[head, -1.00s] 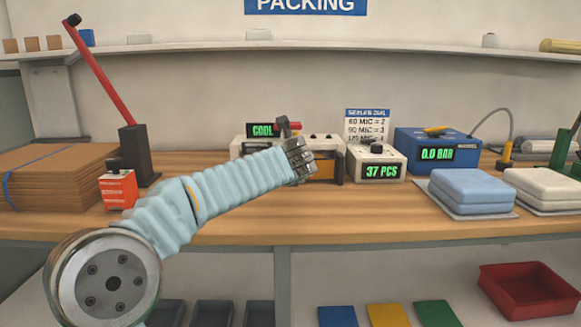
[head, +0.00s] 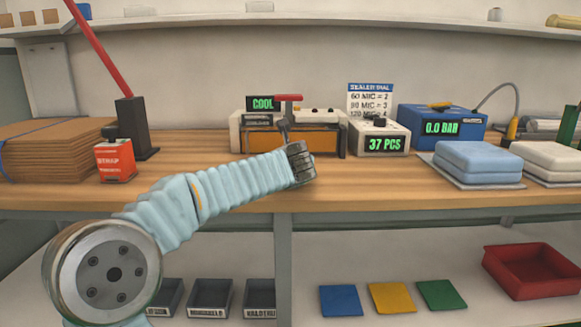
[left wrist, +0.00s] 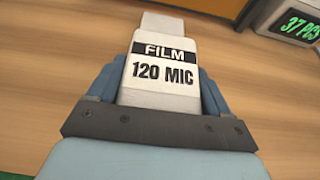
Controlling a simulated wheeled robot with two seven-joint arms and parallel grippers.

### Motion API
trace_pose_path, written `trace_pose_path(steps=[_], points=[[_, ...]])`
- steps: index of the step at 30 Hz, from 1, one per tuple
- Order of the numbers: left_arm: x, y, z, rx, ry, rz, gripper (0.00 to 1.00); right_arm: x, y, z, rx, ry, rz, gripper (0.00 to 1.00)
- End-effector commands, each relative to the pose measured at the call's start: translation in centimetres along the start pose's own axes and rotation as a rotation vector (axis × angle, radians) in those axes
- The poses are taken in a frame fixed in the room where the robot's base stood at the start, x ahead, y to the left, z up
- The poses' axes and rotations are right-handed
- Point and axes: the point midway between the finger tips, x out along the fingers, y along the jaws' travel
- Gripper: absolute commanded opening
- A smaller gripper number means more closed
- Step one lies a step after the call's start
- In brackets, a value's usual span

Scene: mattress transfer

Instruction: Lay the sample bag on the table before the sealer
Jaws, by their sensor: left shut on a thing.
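The sample bag (left wrist: 165,75) is a white packet marked "FILM 120 MIC". In the left wrist view it lies between the blue fingers of my left gripper (left wrist: 158,90), which is shut on it. The wood tabletop shows behind it. In the head view my left gripper (head: 300,164) is over the front part of the table (head: 400,192), in front of the sealer (head: 300,141); the bag cannot be made out there. The sealer is white with an orange front, a red-topped lever and a "COOL" display. My right gripper is not in view.
Right of the sealer stand a "37 PCS" counter (head: 379,137), a blue "0.0 BAR" box (head: 440,127) and blue pads (head: 478,160). To the left are cardboard sheets (head: 50,152) and an orange-red box (head: 115,161). Bare tabletop lies on both sides of my left gripper.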

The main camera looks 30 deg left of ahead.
Motion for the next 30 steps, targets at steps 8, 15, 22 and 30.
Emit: trace_pose_path(steps=[8, 15, 22, 30], points=[[0.0, 0.0, -0.1, 0.0, -0.001, 0.0, 0.44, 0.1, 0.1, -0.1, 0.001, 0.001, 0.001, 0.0], [0.1, 0.0, -0.3, 0.0, -0.001, 0.0, 0.44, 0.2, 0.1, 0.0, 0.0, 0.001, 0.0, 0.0], [0.3, 0.0, -0.8, 0.0, -0.001, -0.001, 0.44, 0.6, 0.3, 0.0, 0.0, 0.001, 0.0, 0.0], [0.6, 0.0, -1.4, 0.0, -0.001, -0.001, 0.44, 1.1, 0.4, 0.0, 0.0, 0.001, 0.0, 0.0]])
